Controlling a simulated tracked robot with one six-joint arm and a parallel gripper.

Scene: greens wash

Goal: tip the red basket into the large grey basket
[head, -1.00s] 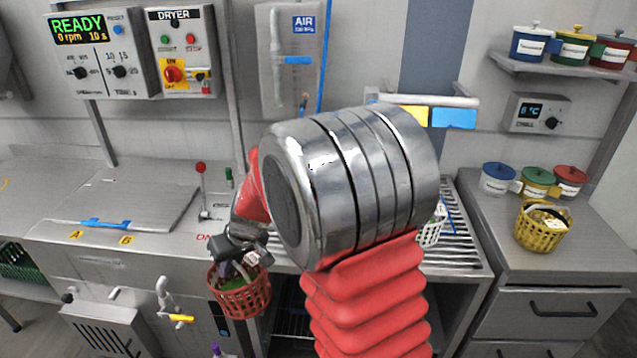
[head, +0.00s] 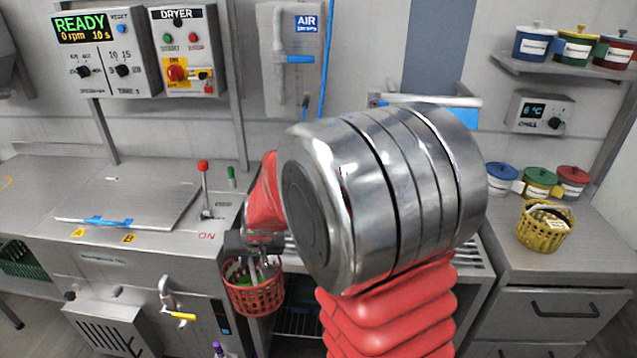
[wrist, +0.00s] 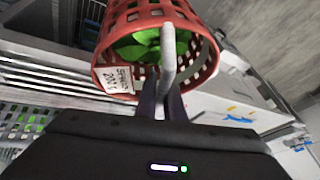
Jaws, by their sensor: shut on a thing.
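The red basket (head: 254,294) hangs from my gripper (head: 262,264) in front of the counter edge, about upright, with green leaves inside. In the wrist view the red basket (wrist: 205,62) shows its leaves (wrist: 150,46), a white label and a pale handle bar. My gripper (wrist: 164,104) is shut on that handle. A pale lattice basket (wrist: 22,118) with green behind its mesh shows at the left of the wrist view; I cannot tell if it is the large grey basket. In the head view my arm hides much of the ribbed drainboard.
A red-knobbed lever (head: 204,185) and a flat metal lid (head: 130,203) with a blue handle are on the counter left of my gripper. A yellow basket (head: 543,228) and lidded pots stand on the right counter. A tap (head: 168,292) is below left.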

